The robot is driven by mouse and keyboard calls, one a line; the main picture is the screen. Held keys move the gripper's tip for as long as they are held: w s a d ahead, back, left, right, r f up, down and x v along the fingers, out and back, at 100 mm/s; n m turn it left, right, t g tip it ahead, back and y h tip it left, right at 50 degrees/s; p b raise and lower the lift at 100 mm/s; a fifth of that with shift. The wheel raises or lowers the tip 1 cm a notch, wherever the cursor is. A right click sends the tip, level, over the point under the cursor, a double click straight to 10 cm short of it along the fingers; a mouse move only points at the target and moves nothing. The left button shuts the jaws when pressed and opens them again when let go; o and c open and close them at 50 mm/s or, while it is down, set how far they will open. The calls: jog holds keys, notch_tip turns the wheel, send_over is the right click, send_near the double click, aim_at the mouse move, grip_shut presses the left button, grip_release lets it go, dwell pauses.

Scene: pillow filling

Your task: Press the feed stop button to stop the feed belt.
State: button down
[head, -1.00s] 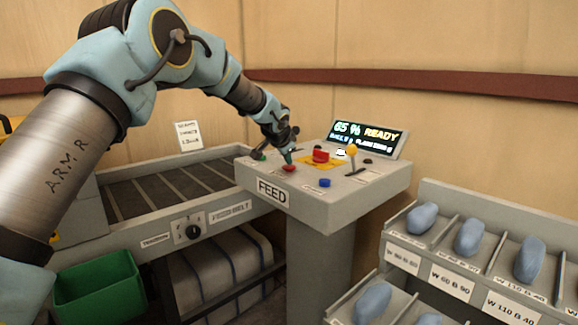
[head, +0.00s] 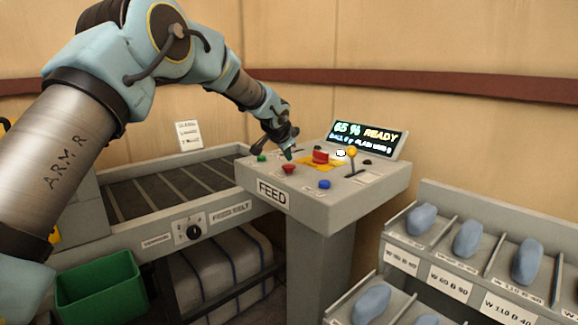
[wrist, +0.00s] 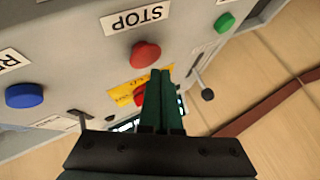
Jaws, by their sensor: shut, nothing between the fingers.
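The red stop button (head: 288,169) stands at the front of the feed console's top (head: 384,184). In the wrist view the red stop button (wrist: 145,55) shows beside an upside-down label (wrist: 137,18) reading STOP. My gripper (head: 288,157) is shut and empty, pointing down just above and behind the button; a small gap shows between them. In the wrist view my gripper's dark green fingertips (wrist: 160,73) lie together beside the button. The feed belt (head: 170,192) lies left of the console; these frames do not show whether it runs.
A green button (head: 261,158), a blue button (head: 324,184), a red button on a yellow plate (head: 321,157) and a yellow-knobbed lever (head: 351,155) are close by. The display (head: 367,134) reads "65 % READY". A rack of blue pieces (head: 467,238) stands right.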

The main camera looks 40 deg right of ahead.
aim_at(285, 167)
jog(key=shift+r+p, duration=1.85)
jog(key=shift+r, duration=0.75)
jog(key=shift+f, duration=0.1)
jog(key=shift+w+a, duration=0.2)
jog(key=shift+a, duration=0.05)
jog(key=w+a+f+n+y, duration=0.15)
jog(key=w+a, duration=0.25)
jog(key=a, duration=0.4)
jog(key=w+a+n+y, duration=0.1)
jog(key=w+a+n, duration=0.25)
jog(key=a, duration=0.45)
jog(key=w+a+f+n+y, duration=0.1)
jog(key=a+n+y, duration=0.15)
jog(key=a, duration=0.95)
jog(key=w+a+f+n+y, duration=0.1)
jog(key=a+f+n, duration=0.15)
jog(key=a, duration=1.05)
jog(key=s+a+f+n+g, duration=0.1)
jog(key=s+a+n, duration=0.3)
jog(key=s+a, duration=0.5)
jog(key=s+a+f+n+g+y, duration=0.1)
jog(key=s+a+n, duration=0.4)
jog(key=a, duration=1.2)
jog(key=s+f+g, duration=0.1)
jog(key=s+f, duration=0.1)
jog(key=s, duration=0.2)
jog(key=shift+s+a+y, duration=0.2)
jog(key=shift+y, duration=0.1)
